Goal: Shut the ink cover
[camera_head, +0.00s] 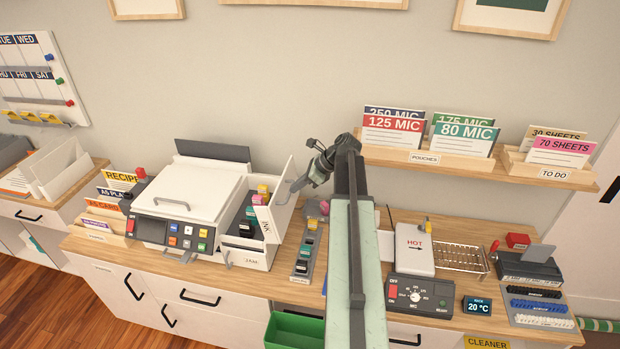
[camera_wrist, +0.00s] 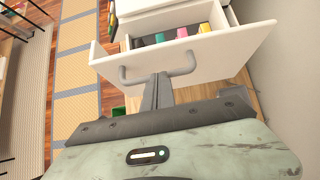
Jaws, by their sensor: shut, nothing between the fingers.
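The white printer (camera_head: 190,195) stands on the wooden counter, with an open ink bay on its right side. Coloured ink cartridges (camera_head: 250,212) show in the bay. The white ink cover (camera_head: 281,198) stands open along the bay's right side. My gripper (camera_head: 297,186) is shut and empty at the cover's outer side. In the wrist view its fingertips (camera_wrist: 158,78) are at the handle's middle; I cannot tell whether they touch.
A narrow tray with small cartridges (camera_head: 304,252) lies right of the printer. A laminator marked HOT (camera_head: 414,250) and a wire rack (camera_head: 458,258) stand farther right. A wall shelf (camera_head: 400,160) holds pouch packs. A green bin (camera_head: 295,330) is below the counter edge.

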